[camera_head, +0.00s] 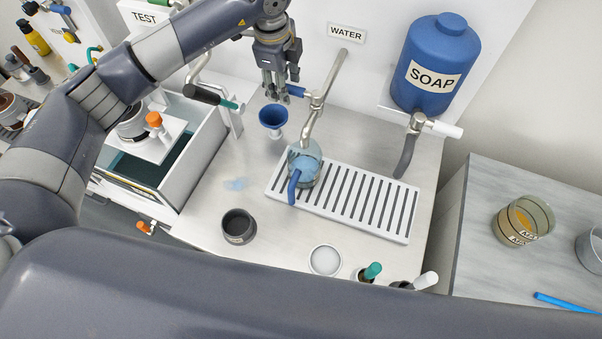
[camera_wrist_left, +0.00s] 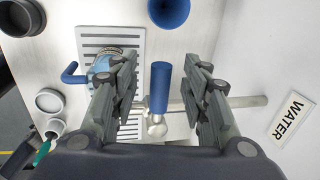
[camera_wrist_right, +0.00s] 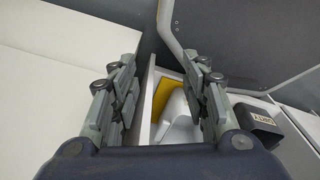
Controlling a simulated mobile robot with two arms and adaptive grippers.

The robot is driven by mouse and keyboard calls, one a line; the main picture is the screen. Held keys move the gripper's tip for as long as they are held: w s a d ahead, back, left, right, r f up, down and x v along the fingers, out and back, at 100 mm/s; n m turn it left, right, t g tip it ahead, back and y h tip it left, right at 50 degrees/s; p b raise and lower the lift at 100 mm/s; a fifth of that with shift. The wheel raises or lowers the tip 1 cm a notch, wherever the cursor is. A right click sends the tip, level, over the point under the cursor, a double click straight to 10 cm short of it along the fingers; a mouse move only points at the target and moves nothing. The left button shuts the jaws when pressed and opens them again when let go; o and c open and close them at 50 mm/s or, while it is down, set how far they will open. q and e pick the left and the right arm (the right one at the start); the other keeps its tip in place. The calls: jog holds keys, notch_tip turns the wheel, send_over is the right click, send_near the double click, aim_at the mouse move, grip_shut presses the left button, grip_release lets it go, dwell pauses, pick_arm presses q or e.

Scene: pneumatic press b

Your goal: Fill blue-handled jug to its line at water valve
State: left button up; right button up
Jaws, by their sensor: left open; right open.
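The clear jug (camera_head: 306,152) with its blue handle (camera_head: 293,187) stands on the slotted drip tray (camera_head: 400,228), under the water spout (camera_head: 308,124). Light blue shows inside the jug; its line and exact level cannot be made out. In the left wrist view the jug (camera_wrist_left: 103,66) is partly behind a finger. The water valve has a blue lever (camera_head: 296,91). My left gripper (camera_head: 282,92) is open at the valve, and the lever (camera_wrist_left: 159,88) shows between its spread fingers. My right gripper (camera_wrist_right: 165,100) is open and empty, seen only in its wrist view.
A blue funnel (camera_head: 273,117) stands left of the spout. A dark cup (camera_head: 238,227) and white dish (camera_head: 325,260) are in front. The blue soap tank (camera_head: 434,65) hangs at right. Below my right gripper is an open bin (camera_wrist_right: 160,75) holding white and yellow things.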

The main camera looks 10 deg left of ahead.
pick_arm(q)
jog(key=shift+w+a+b, duration=0.15)
jog(key=shift+a+b, duration=0.15)
jog(key=shift+a, duration=1.15)
jog(key=shift+w+a+b, duration=0.15)
jog(key=shift+a+b, duration=0.15)
jog(key=shift+a, duration=1.1)
jog(key=shift+r, duration=0.15)
notch_tip(320, 180, up, 12)
jog(key=s, duration=0.2)
jog(key=shift+s+a+f, duration=0.15)
jog(key=shift+f, duration=0.1)
